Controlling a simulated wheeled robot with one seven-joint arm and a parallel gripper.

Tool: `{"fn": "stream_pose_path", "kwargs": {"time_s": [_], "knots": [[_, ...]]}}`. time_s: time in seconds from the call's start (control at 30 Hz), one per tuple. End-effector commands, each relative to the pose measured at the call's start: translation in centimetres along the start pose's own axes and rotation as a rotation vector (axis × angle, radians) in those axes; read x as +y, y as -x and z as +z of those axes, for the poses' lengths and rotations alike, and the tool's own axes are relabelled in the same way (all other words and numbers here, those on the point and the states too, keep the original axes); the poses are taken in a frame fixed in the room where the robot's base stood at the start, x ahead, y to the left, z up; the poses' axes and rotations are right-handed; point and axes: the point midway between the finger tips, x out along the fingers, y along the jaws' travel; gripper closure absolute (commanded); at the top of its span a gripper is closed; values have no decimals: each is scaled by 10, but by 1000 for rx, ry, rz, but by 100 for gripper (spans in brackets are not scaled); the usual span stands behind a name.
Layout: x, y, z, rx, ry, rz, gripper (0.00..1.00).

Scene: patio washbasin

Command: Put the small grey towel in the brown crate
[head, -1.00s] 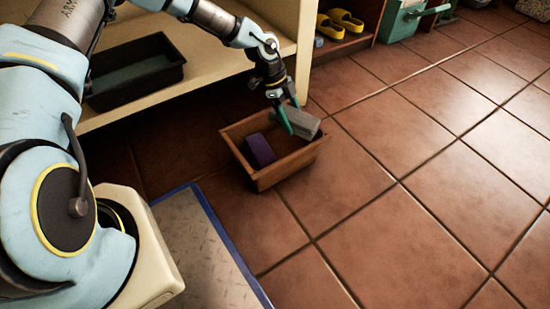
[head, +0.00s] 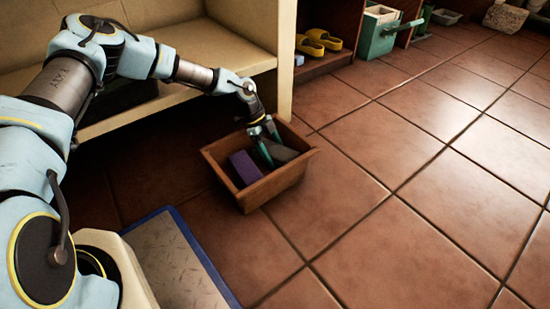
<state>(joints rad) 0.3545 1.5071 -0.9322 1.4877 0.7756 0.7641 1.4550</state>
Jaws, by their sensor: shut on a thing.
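The brown crate (head: 272,188) stands on the tiled floor beside the cream shelf unit. A purple block-like thing (head: 245,167) lies in its left part. The small grey towel (head: 284,153), a folded block, is inside the crate's right part, below the rim. My gripper (head: 267,152) reaches down into the crate with its green fingers shut on the towel. The near finger hides part of the towel. I cannot tell whether the towel touches the crate's floor.
Yellow shoes (head: 318,41) and a green box (head: 375,35) are at the back. The floor to the right is clear.

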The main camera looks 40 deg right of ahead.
Motion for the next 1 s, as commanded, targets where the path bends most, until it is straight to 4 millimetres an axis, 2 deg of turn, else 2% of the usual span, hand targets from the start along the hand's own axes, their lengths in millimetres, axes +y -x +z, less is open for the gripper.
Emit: {"fn": "stream_pose_path", "kwargs": {"time_s": [0.33,0.37,0.57,0.87,1.0], "knots": [[0,-3,2,-1,0,-1,96],[0,-3,2,-1,1,-1,25],[0,-2,2,-1,1,0,2],[0,-2,2,-1,1,0,0],[0,5,0,-1,1,0,0]]}}
